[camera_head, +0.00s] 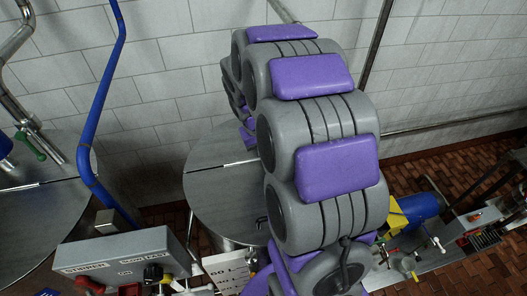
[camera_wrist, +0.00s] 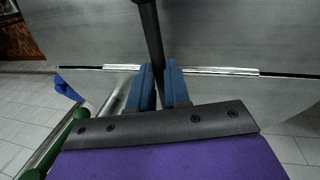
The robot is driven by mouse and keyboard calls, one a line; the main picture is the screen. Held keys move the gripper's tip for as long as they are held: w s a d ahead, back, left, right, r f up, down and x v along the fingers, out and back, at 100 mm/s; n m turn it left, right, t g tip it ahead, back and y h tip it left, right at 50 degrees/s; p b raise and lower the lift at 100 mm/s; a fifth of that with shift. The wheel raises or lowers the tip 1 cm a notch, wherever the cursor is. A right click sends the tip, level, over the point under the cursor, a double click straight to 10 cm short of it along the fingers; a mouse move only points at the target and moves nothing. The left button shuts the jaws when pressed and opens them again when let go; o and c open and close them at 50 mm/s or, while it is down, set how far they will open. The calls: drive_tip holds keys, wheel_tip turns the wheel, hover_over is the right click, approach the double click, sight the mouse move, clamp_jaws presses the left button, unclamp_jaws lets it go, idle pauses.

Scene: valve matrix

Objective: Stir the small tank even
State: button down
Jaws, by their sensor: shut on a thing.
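The small tank (camera_head: 212,207) shows its round steel lid in the head view, with a slit and a bright strip across it. A sign reading "60 L" is at its front. In the wrist view the steel lid (camera_wrist: 235,35) fills the upper part, with the same seam across it. My gripper (camera_wrist: 160,75) has blue fingers shut on a dark rod (camera_wrist: 150,28), which runs away from the fingers over the lid. The rod's far end is out of view. In the head view my grey and purple arm hides the gripper and part of the lid.
A larger steel lid (camera_head: 35,215) lies at the left with a green-handled valve (camera_head: 30,145). A blue pipe (camera_head: 95,95) rises beside it. A grey control box (camera_head: 115,255) stands in front. A blue motor (camera_head: 418,208) and valves are at the right. A tiled wall is behind.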

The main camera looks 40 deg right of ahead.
drive_tip(key=shift+w+d+r, duration=0.1)
drive_tip(key=shift+w+r, duration=0.1)
drive_tip(key=shift+w, duration=0.05)
drive_tip(key=c, duration=1.4)
unclamp_jaws()
drive_tip(key=shift+w, duration=0.1)
drive_tip(key=shift+o, duration=1.4)
drive_tip(key=shift+w+d+f, duration=0.1)
drive_tip(key=shift+d+f, duration=0.1)
drive_tip(key=shift+s, duration=0.2)
drive_tip(key=shift+a+r, duration=0.15)
drive_tip(key=a+r, duration=0.1)
drive_tip(key=r, duration=0.4)
drive_tip(key=a+r, duration=0.1)
drive_tip(key=r, duration=0.5)
drive_tip(key=w+a+r, duration=0.1)
drive_tip(key=r, duration=0.4)
drive_tip(key=shift+r, duration=0.35)
drive_tip(key=shift+d, duration=0.1)
